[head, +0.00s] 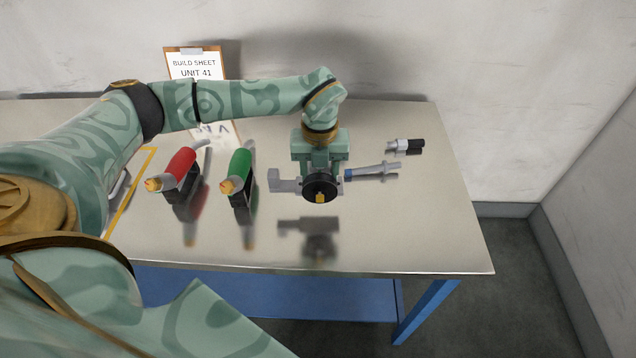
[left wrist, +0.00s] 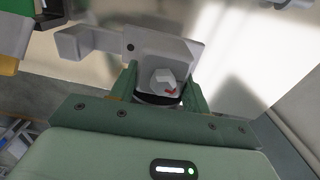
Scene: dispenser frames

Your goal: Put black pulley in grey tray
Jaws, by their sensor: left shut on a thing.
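The black pulley (head: 320,187) is a dark round wheel with a yellow centre, joined to a grey bracket (head: 285,184). My left gripper (head: 320,172) is shut on it and holds it above the table, with its dark reflection below. In the left wrist view, the grey bracket plate (left wrist: 165,52) and a hex nut show between the fingers of my left gripper (left wrist: 160,90), with a black rim under the nut. A grey curved edge (head: 118,188) at the table's left, mostly behind my arm, may be the grey tray; I cannot tell. My right gripper is not in view.
A red-handled tool (head: 181,162) and a green-handled tool (head: 240,165) stand left of the gripper. A blue-and-grey rod (head: 372,171) and a black-and-silver fitting (head: 405,146) lie to its right. A clipboard (head: 194,65) stands behind. The table's front right (head: 410,235) is clear.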

